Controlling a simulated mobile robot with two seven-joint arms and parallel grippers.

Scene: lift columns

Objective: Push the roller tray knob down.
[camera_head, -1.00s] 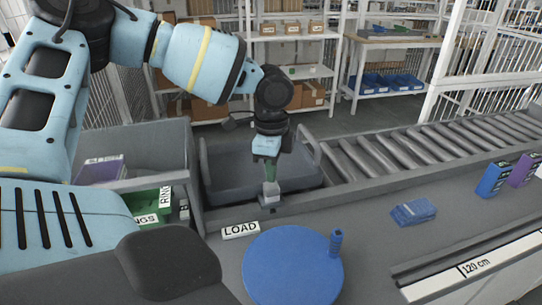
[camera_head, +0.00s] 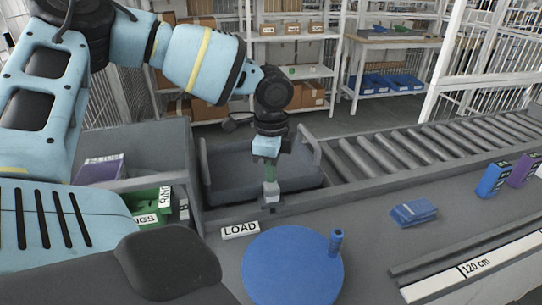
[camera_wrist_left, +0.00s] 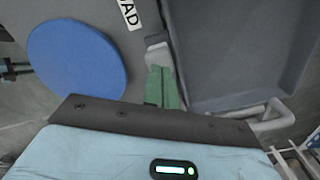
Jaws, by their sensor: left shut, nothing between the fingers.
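My left gripper (camera_head: 270,176) comes down from above at the near edge of the roller tray. Its green fingers are together and hold nothing. A small light grey block (camera_head: 272,193) sits right at the fingertips and seems to be the tray knob; I cannot tell whether the fingers touch it or how far down it is. In the left wrist view the green fingers (camera_wrist_left: 163,87) end against the same grey block (camera_wrist_left: 157,52). The dark grey tray (camera_head: 228,165) with upright handles lies behind the fingers. My right gripper is not in view.
A LOAD label (camera_head: 240,230) lies just in front of the knob. A blue disc with a peg (camera_head: 290,268) stands nearer. A roller conveyor (camera_head: 400,165) runs to the right. A grey bin (camera_head: 150,150) is at left. Flat blue packets (camera_head: 413,212) lie on the bench.

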